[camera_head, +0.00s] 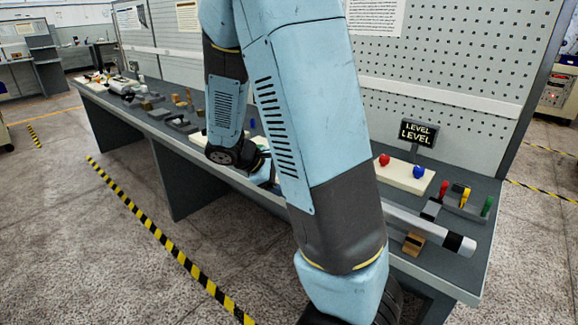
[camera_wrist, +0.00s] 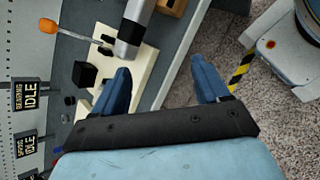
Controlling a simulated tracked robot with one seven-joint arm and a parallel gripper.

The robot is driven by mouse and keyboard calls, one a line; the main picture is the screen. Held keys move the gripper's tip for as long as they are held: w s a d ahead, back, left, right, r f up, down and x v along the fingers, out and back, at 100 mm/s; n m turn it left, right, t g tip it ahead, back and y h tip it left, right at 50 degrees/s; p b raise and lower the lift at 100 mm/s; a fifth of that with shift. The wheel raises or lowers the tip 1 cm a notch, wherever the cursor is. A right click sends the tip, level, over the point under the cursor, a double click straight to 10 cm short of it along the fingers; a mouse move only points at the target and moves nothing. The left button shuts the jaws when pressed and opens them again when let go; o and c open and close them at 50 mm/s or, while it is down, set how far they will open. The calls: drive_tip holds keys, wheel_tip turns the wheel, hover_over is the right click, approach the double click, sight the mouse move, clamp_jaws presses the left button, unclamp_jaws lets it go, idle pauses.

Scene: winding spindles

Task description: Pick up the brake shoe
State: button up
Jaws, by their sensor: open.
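My gripper (camera_wrist: 160,68) is open in the wrist view, its two blue fingers apart with nothing between them. The left finger overlaps a pale board on the bench; the right one is over the floor. I cannot tell for sure which thing is the brake shoe. A wooden block (camera_wrist: 172,6) is cut off at the top edge of the wrist view, beyond the fingers. In the head view, a wooden block with a dark band (camera_head: 413,243) sits at the bench's front edge, beside a pale roller (camera_head: 430,229). My arm hides much of the bench middle there.
In the wrist view, a grey cylinder with a black band (camera_wrist: 133,30), an orange-knobbed lever (camera_wrist: 48,26) and a black block (camera_wrist: 85,74) stand near the pale board (camera_wrist: 142,73). IDLE signs (camera_wrist: 28,96) are at left. A perforated panel (camera_head: 450,85) backs the bench.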

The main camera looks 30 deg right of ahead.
drive_tip(key=w+a+f+n+t+h, duration=0.1)
drive_tip(key=w+f+n+t+h, duration=0.25)
drive_tip(key=w+n, duration=0.25)
drive_tip(key=w+f+n+t+h, duration=0.2)
drive_tip(key=w+n+t+h, duration=0.2)
drive_tip(key=w+n, duration=0.2)
drive_tip(key=shift+g, duration=0.25)
drive_tip(key=x, duration=1.3)
drive_tip(key=shift+w+d+r, duration=0.1)
drive_tip(key=shift+w+r, duration=0.05)
drive_tip(key=shift+w, duration=0.35)
drive_tip(key=shift+c, duration=0.2)
